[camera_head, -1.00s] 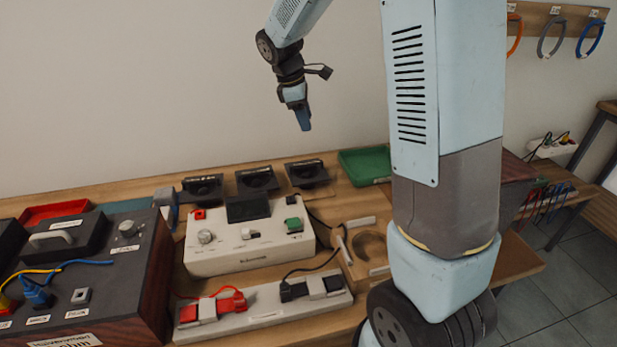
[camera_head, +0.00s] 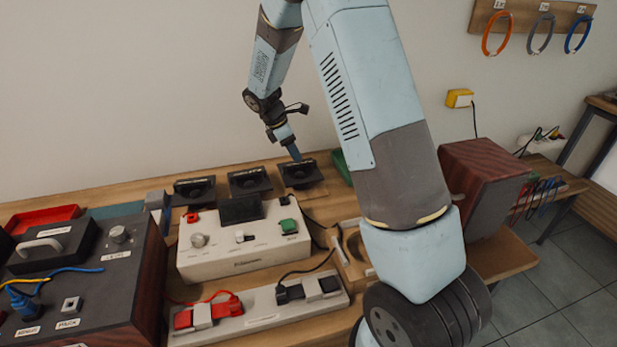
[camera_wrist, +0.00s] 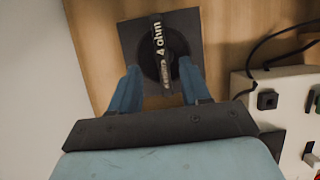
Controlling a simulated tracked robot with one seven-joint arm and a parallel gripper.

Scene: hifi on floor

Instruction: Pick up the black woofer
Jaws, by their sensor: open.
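Three similar black woofers on square plates stand in a row at the back of the bench: a left one (camera_head: 194,190), a middle one (camera_head: 249,181) and a right one (camera_head: 300,172). My gripper (camera_head: 297,157) points down just above the right woofer. In the wrist view this woofer (camera_wrist: 128,40) has a label bar reading "4 ohm" across its top. My open gripper (camera_wrist: 160,88) has its blue fingers on either side of the woofer's lower part, with nothing gripped. I cannot tell whether the fingers touch it.
A white tester box (camera_head: 245,250) stands in front of the woofers, with a cable beside it. A grey strip with plugs (camera_head: 258,308) lies nearer. A green tray (camera_head: 342,166) is right of the row. A dark wooden speaker cabinet (camera_head: 485,185) stands at right.

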